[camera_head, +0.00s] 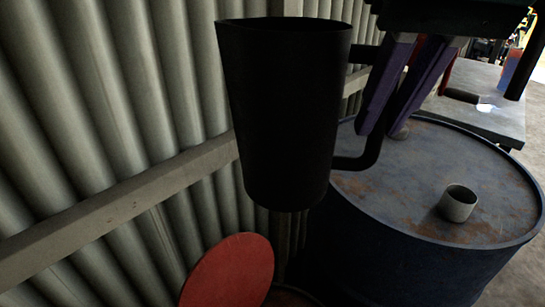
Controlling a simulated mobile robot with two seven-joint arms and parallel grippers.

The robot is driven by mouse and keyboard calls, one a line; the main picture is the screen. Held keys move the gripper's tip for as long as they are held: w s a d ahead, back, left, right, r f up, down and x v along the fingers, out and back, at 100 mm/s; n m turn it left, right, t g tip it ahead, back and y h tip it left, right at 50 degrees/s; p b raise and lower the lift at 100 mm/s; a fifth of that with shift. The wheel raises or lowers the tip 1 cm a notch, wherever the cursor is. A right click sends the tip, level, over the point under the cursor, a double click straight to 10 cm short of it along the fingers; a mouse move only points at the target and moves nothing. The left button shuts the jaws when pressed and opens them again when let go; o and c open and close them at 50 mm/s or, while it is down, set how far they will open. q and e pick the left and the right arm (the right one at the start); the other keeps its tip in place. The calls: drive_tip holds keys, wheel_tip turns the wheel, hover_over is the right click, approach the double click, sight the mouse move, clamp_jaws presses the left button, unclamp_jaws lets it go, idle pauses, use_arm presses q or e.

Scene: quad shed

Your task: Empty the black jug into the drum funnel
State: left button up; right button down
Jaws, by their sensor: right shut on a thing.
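The black jug (285,115) hangs upright in the middle of the head view, in front of the wall. Its spout side points left and its handle (372,152) is on the right. My right gripper (384,128) has purple fingers and is shut on the handle, partly hiding it. The inside of the jug cannot be seen. The blue drum (400,248) stands right of and beyond the jug, with a rusty grey top. My left gripper is not in view.
A tilted red disc (230,273) stands below the jug, beside a mostly hidden dark round edge. A small grey cup-shaped piece (458,203) is on the drum top. A corrugated wall (110,90) with a rail closes off the left. A grey bench (485,115) stands behind right.

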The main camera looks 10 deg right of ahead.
drive_tip(key=a+f+m+h+b, duration=0.1)
drive_tip(key=a+f+m, duration=0.15)
drive_tip(key=f, duration=0.75)
drive_tip(key=a+f+m+b, duration=0.1)
drive_tip(key=a+f, duration=0.2)
drive_tip(key=f, duration=0.7)
drive_tip(key=s+a+f, duration=0.2)
drive_tip(key=s+f, duration=0.5)
drive_tip(key=f, duration=0.1)
drive_tip(key=s+a+f+n+b, duration=0.1)
drive_tip(key=s+a+f, duration=0.2)
drive_tip(key=s+f, duration=0.4)
drive_tip(key=shift+s+a+f, duration=0.2)
drive_tip(key=shift+a+f, duration=0.05)
drive_tip(key=shift+f, duration=0.1)
